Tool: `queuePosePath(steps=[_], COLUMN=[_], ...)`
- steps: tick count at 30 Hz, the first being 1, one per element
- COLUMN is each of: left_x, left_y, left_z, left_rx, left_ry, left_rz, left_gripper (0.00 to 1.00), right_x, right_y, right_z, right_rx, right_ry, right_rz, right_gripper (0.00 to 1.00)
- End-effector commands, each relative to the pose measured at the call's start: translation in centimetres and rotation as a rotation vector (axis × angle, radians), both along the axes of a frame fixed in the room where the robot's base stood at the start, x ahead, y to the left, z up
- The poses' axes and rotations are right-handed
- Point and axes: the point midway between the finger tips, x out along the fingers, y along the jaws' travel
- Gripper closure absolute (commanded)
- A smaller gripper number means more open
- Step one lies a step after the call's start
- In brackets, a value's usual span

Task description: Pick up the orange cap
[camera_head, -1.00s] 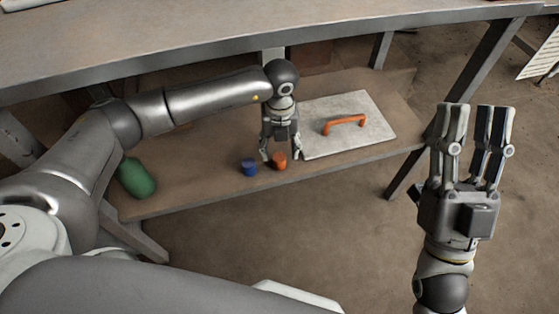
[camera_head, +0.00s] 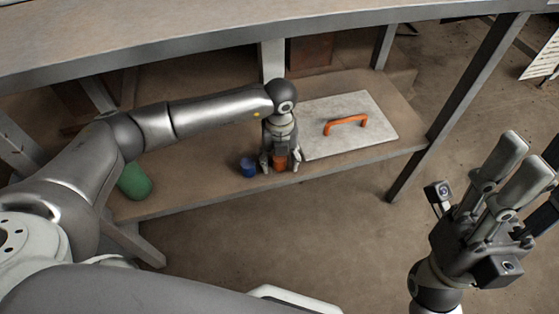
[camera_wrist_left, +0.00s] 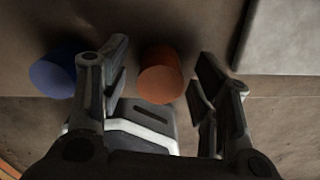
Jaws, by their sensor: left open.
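The orange cap (camera_head: 280,162) stands on the lower shelf. It also shows in the left wrist view (camera_wrist_left: 160,76). My left gripper (camera_head: 281,167) points down over the cap and is open, with a finger on each side of it. In the left wrist view the cap lies between the two open fingers (camera_wrist_left: 163,88), with a gap to each visible. My right gripper (camera_head: 509,190) is raised at the right of the head view, away from the shelf, with its fingers apart and nothing between them.
A blue cap (camera_head: 248,167) stands close to the left of the left gripper. It also shows in the left wrist view (camera_wrist_left: 54,76). A grey board (camera_head: 372,138) with an orange handle (camera_head: 346,124) lies to the right. A green object (camera_head: 134,182) is at the shelf's left end. The upper table (camera_head: 200,45) overhangs behind.

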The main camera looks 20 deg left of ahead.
Motion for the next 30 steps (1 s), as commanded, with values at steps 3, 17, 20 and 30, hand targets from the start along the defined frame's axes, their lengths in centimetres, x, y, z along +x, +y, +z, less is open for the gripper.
queuePosePath(steps=[3,17,20,30], left_x=[0.0,0.0,0.0,0.0], left_y=[0.0,0.0,0.0,0.0], left_z=[0.0,0.0,0.1,2.0], left_rx=[0.0,0.0,0.0,-0.001], left_ry=[0.0,0.0,0.0,0.0], left_rz=[0.0,0.0,0.0,0.0], left_gripper=[0.47,0.79,0.79,0.79], right_x=[0.0,0.0,0.0,2.4], right_y=[0.0,0.0,0.0,0.5], right_z=[0.0,0.0,0.0,0.0], right_rx=[0.0,-0.001,-0.001,-0.04], right_ry=[0.001,0.002,0.003,0.124], right_rz=[0.0,0.0,0.0,-0.009], right_gripper=[0.62,0.62,0.62,0.62])
